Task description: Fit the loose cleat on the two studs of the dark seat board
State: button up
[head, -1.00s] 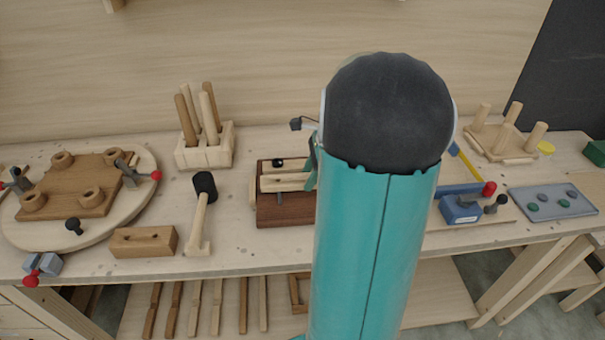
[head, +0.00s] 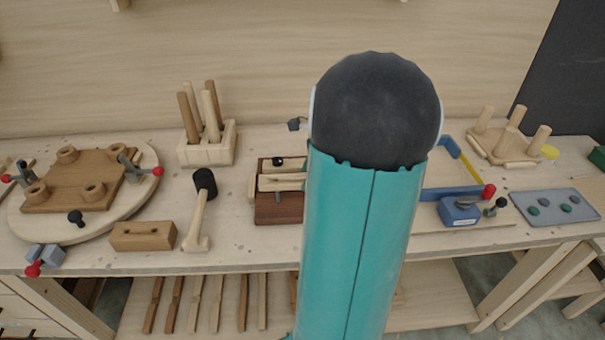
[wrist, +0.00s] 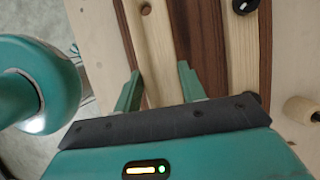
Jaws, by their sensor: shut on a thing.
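The dark seat board (head: 278,212) lies on the bench left of my arm in the head view, with pale wooden strips on it. In the wrist view its dark wood (wrist: 203,45) shows beside the pale cleat (wrist: 158,45). My gripper (wrist: 160,72) has one finger on each side of the cleat and is shut on it. The cleat lies lengthwise over or on the board, with a round hole near its far end; I cannot tell whether it is seated on the studs. In the head view my arm hides the gripper and the board's right part.
A second pale strip (wrist: 238,55) with a black knob (wrist: 245,5) lies to the right in the wrist view. A mallet (head: 203,205), a wooden block (head: 143,236) and a round board (head: 120,215) stand left. A blue clamp (head: 460,211) and a grey tray (head: 554,207) stand right.

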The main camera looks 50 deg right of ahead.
aim_at(302, 200)
jog(key=shift+f, duration=0.15)
jog(key=shift+f, duration=2.65)
jog(key=shift+f, duration=0.3)
jog(key=o, duration=1.1)
jog(key=shift+o, duration=0.2)
jog(key=shift+r, duration=0.1)
jog(key=v, duration=1.3)
jog(key=shift+s+d+r, duration=0.1)
jog(key=shift+d+r, duration=0.05)
jog(key=shift+r, duration=0.15)
